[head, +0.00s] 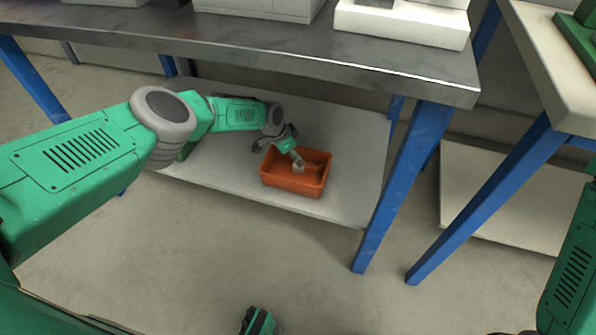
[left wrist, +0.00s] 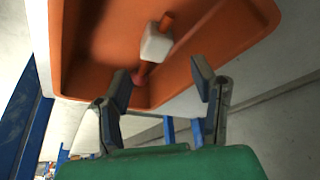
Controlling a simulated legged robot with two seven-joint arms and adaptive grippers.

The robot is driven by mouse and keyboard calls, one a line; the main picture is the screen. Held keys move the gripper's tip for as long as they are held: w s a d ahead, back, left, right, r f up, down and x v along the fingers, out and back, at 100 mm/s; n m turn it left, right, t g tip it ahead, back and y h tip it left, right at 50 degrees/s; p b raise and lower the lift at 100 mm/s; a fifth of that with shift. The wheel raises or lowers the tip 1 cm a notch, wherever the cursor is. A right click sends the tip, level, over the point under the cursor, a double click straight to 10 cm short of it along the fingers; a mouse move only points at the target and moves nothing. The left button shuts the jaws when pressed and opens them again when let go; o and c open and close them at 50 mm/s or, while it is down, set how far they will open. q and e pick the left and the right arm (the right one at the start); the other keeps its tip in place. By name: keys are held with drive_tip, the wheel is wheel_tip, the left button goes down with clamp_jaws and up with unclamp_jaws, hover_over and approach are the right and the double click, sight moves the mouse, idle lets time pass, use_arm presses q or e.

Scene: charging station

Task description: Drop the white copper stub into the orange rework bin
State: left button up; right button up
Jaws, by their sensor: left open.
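The orange rework bin (head: 275,182) sits on the low shelf under the metal-topped bench; its wall also shows in the left wrist view (left wrist: 62,45). My left gripper (left wrist: 162,80) is open, pointing down at the bin (head: 296,160). The stub lies beyond the fingertips, apart from both fingers. Whether it rests on the bin floor is unclear.
The metal bench top (head: 300,60) hangs above the shelf (head: 225,180), and a blue leg (head: 400,185) stands right of the bin. A green and dark part at the bottom edge seems to be my right gripper (head: 260,321), mostly cut off. Bare shelf surrounds the bin.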

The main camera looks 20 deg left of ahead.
use_arm(q)
drive_tip(key=shift+a+r, duration=0.2)
drive_tip(key=shift+r, duration=0.4)
drive_tip(key=s+a+r, duration=0.1)
drive_tip(key=s+a, duration=0.8)
drive_tip(key=shift+a+r, duration=0.15)
